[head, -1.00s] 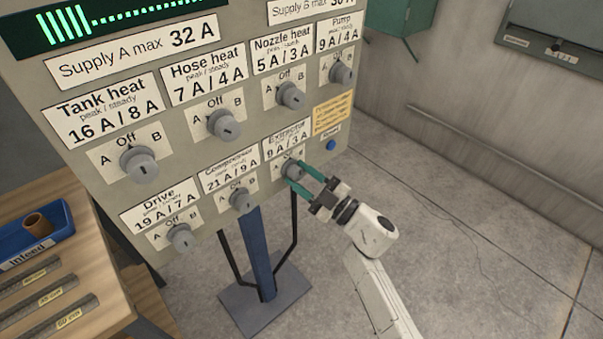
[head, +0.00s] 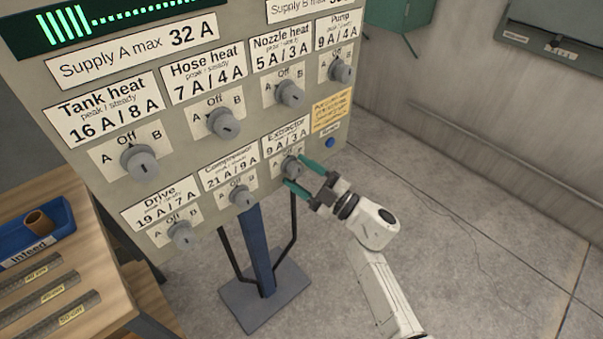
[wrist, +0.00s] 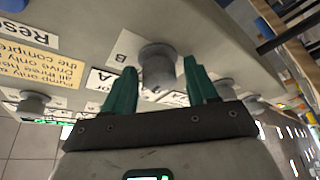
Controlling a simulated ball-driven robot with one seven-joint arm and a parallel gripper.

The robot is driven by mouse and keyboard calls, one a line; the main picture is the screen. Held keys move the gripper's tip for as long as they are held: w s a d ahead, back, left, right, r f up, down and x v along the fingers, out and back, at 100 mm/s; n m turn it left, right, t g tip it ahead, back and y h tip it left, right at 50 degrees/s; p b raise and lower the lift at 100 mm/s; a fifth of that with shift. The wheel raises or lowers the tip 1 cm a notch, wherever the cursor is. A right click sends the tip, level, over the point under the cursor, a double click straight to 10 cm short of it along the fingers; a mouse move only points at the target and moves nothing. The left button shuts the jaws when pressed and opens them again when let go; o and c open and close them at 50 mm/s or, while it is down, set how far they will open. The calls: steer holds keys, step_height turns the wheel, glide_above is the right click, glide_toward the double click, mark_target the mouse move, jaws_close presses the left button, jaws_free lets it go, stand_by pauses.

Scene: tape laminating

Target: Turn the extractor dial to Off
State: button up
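The extractor dial (head: 292,166) is a grey round knob at the lower right of the panel, under the label "Extractor 9 A / 3 A". My gripper (head: 297,173) is at this dial, with its teal fingers apart. In the wrist view the dial (wrist: 158,68) stands between the fingertips (wrist: 161,78), one finger on each side. Narrow gaps seem to show beside it, so the gripper looks open. I cannot read which way the dial's pointer faces. The Off mark above it is partly hidden.
The compressor dial (head: 242,195) is close on the left, and the nozzle heat dial (head: 291,93) is above. A blue button (head: 330,143) and a yellow note (head: 331,111) are to the right. A wooden table (head: 95,240) stands at the left. The floor on the right is clear.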

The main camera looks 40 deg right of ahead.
steer(key=shift+o, duration=0.5)
steer(key=shift+s, duration=0.1)
steer(key=b+v, duration=0.1)
steer(key=v, duration=0.9)
steer(key=shift+s+d+b, duration=0.2)
steer(key=shift+s+b, duration=0.1)
steer(key=shift+b, duration=0.1)
